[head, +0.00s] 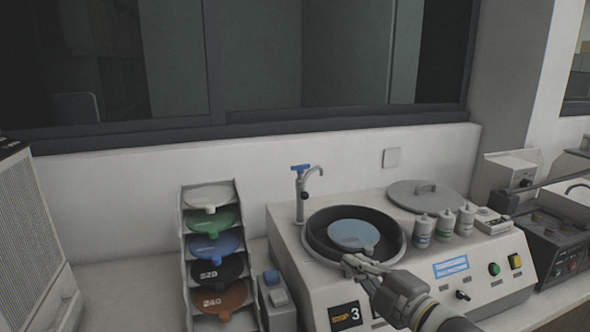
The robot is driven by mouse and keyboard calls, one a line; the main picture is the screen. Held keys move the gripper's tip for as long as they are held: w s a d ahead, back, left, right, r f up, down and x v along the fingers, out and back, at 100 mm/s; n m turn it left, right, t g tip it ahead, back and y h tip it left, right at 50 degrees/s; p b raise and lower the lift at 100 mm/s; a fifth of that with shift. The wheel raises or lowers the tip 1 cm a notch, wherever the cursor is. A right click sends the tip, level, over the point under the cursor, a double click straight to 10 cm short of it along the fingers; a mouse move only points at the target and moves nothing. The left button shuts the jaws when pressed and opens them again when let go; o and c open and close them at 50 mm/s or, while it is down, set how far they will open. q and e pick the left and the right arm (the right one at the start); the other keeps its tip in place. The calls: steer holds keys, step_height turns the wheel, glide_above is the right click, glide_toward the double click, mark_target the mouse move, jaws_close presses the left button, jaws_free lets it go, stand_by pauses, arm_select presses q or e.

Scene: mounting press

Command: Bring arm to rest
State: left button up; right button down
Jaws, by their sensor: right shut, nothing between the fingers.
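My right gripper (352,262) comes in from the lower right, over the front of the grey polishing machine (290,252). Its fingers are together and hold nothing that I can see. The fingertips are at the near rim of the machine's round black bowl (316,240); I cannot tell whether they touch it. A light blue disc (350,233) with a small tab lies in the bowl, just beyond the fingertips. My left gripper is not in view.
A rack (190,270) of coloured discs stands left of the machine. A tap (302,190) rises behind the bowl. A round lid (405,196) and several bottles (444,224) stand on the machine's right side. The counter (120,290) is clear left of the rack.

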steer(key=s+d+f+m+g+h, duration=0.1)
steer(key=s+f+m+g+h, duration=0.15)
steer(key=s+f+m, duration=0.6)
steer(key=s+d+f+m+g+h, duration=0.1)
steer(key=s+f+m+g+h, duration=0.25)
steer(key=f, duration=0.75)
steer(key=s+d+f+m+g+h, duration=0.1)
steer(key=s+d+f+m+g, duration=0.15)
steer(key=s, duration=0.45)
steer(key=s+d+f+m+g+h, duration=0.1)
steer(key=s+d+f+m, duration=0.1)
steer(key=s+f, duration=0.35)
steer(key=s+d+f+m+g+h, duration=0.1)
steer(key=s+d+f+m+g, duration=0.1)
steer(key=s, duration=0.7)
step_height(320, 180, down, 25)
steer(key=s+g, duration=0.1)
steer(key=g, duration=0.1)
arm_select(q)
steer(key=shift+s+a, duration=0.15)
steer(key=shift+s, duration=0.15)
arm_select(e)
steer(key=s+d+f, duration=0.2)
steer(key=s+f, duration=1.5)
steer(key=shift+s+d+f+g+h, duration=0.15)
steer(key=shift+s+d+g+h, duration=0.1)
steer(key=shift+d+g+h, duration=0.1)
